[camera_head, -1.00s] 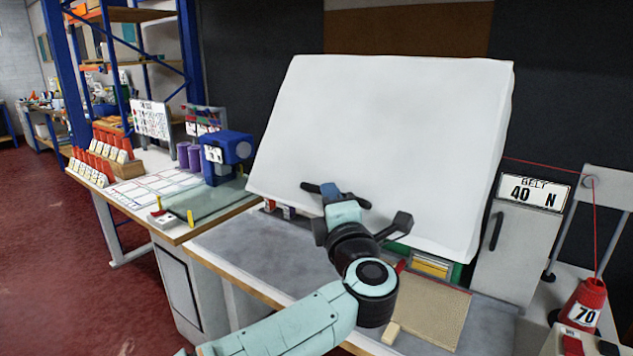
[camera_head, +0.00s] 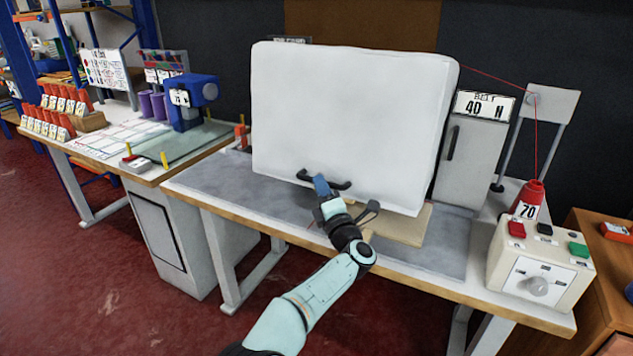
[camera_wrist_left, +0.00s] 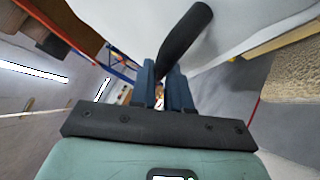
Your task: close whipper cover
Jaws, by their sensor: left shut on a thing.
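The whipper cover (camera_head: 350,120) is a large white panel on the grey-topped bench. It stands nearly upright, with its lower edge close above the bench top, and hides the machine behind it. A black bar handle (camera_head: 340,185) runs along its lower front. My left gripper (camera_head: 321,184) is shut on this handle, with the arm reaching up from below. In the left wrist view the blue fingers (camera_wrist_left: 163,88) close around the dark handle (camera_wrist_left: 186,40), with the white cover (camera_wrist_left: 250,25) beyond. My right gripper is not in view.
A tan rug piece (camera_head: 408,226) lies on the bench below the cover. At the right are a grey cabinet (camera_head: 470,155) marked "BELT 40 N", a red cone (camera_head: 527,202) marked 70 and a control box (camera_head: 540,272). A blue machine (camera_head: 190,98) stands on the left table.

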